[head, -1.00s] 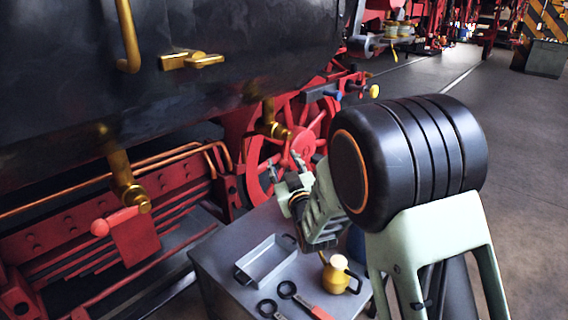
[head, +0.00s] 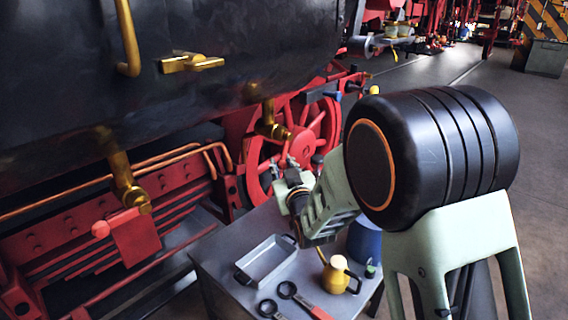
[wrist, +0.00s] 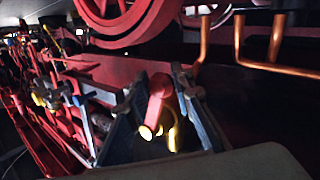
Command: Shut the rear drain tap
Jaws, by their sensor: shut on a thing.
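A brass tap (head: 270,125) hangs under the dark boiler, in front of a red spoked wheel, in the head view. My gripper (head: 283,167) is just below it. In the wrist view my gripper (wrist: 153,98) is shut on a red handle (wrist: 160,88), which stands between the two fingers. Brass-coloured ends (wrist: 146,132) show below the handle. In the head view the handle is hidden by the gripper or lost against the red wheel, so its angle cannot be told there. Another brass tap (head: 122,180) with a red ball-ended handle (head: 101,229) hangs nearer, at the left.
A grey table (head: 222,252) stands below my gripper. It bears a grey tray (head: 266,262), a brass oil can (head: 337,277), a blue container (head: 365,243) and red-handled wrenches (head: 312,306). Copper pipes (head: 160,165) run left of the wheel. Open floor lies to the right.

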